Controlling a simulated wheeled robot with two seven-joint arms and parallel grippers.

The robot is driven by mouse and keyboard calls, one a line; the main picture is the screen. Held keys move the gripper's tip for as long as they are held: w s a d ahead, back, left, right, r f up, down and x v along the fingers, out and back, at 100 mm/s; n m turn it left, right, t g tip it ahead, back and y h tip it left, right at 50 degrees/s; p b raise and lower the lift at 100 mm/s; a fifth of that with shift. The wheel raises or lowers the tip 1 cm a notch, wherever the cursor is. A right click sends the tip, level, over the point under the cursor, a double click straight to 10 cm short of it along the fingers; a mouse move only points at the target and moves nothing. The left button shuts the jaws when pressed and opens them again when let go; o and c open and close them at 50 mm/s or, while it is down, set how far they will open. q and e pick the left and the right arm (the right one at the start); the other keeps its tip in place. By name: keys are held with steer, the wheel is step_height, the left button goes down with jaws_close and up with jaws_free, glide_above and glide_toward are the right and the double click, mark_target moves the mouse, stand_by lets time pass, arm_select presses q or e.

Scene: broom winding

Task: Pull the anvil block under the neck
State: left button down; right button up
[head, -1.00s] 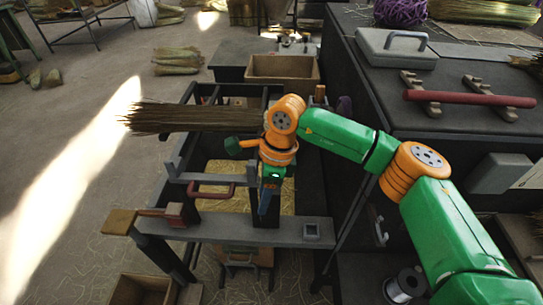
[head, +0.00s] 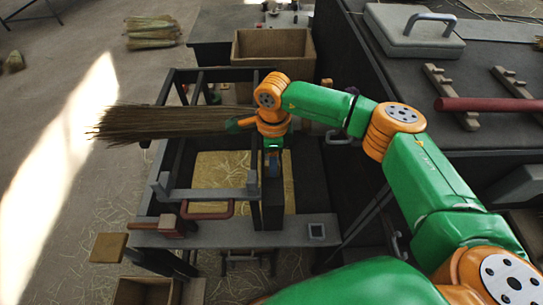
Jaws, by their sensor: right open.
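The broom (head: 165,122) is a long bundle of straw lying across the dark frame (head: 187,222), its bristles fanned to the left. Its neck end is at the right, partly hidden by my right arm. My right gripper (head: 273,172) points down beside the neck end, open, above a dark upright block (head: 271,206). I cannot tell whether it touches the block. A red handle (head: 208,214) and a small reddish block (head: 171,226) sit at the frame's front left. Which piece is the anvil block is not clear. My left gripper is out of view.
An open wooden box (head: 272,58) stands behind the frame. A dark bench on the right carries a grey lidded case (head: 412,30) and a red bar (head: 490,104) on wooden rests. A straw-covered panel (head: 222,172) lies inside the frame.

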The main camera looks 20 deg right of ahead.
steer(key=shift+s+f, duration=0.1)
steer(key=shift+f, duration=0.45)
steer(key=shift+w+f, duration=0.3)
steer(key=shift+f, duration=0.25)
steer(key=shift+s, duration=0.1)
jaws_close()
steer(key=shift+r, duration=0.1)
